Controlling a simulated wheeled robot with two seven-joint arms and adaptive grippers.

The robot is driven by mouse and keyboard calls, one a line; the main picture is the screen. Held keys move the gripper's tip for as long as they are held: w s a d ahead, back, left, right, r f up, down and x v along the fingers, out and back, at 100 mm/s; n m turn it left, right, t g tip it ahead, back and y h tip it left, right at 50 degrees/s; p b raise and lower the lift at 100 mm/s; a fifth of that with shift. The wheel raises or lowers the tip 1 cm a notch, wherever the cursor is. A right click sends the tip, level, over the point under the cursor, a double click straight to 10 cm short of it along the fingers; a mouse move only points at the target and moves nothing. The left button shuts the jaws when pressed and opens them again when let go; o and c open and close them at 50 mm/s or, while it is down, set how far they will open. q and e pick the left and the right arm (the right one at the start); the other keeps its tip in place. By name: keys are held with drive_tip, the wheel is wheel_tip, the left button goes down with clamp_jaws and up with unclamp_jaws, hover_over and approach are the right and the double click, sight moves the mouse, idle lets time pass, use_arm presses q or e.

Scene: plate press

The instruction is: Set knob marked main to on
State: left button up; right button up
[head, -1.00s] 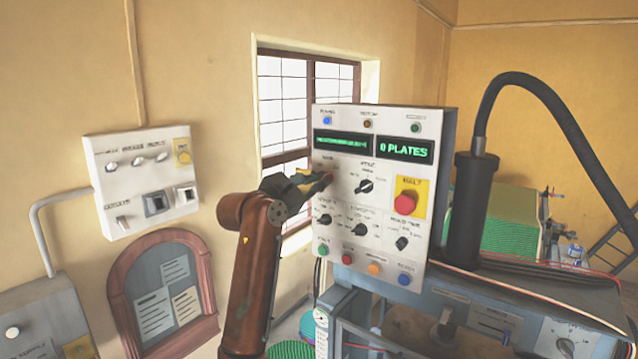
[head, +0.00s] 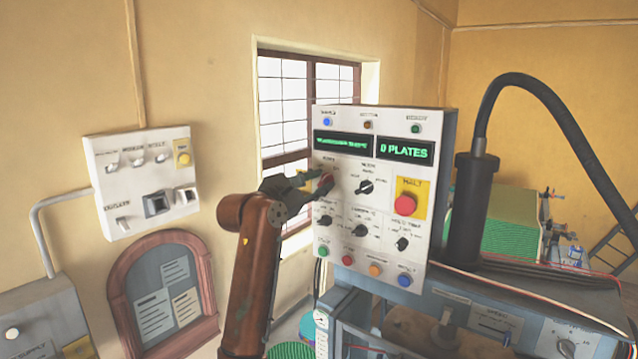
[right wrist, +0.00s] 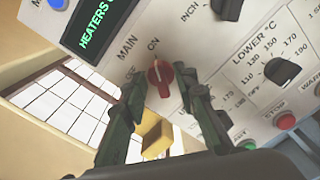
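The main knob (head: 327,185) is red and sits at the upper left of the white control panel (head: 334,244), below the left display. It also shows in the right wrist view (right wrist: 160,76), with MAIN and ON printed beside it. Its white mark points up in that picture, roughly toward ON. My right gripper (head: 316,181) is at this knob. In the right wrist view its fingers (right wrist: 163,88) stand on either side of the knob, with a small gap showing on each side. One finger partly covers the other position label. My left gripper is not in view.
A black mode knob (head: 364,187) and a red halt button (head: 405,205) are to the right on the panel. Several black knobs and coloured buttons lie below. A wall switch box (head: 140,185) hangs at left. A thick black hose (head: 545,92) arches at right.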

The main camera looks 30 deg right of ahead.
drive_tip(key=v, duration=1.2)
idle(0.3)
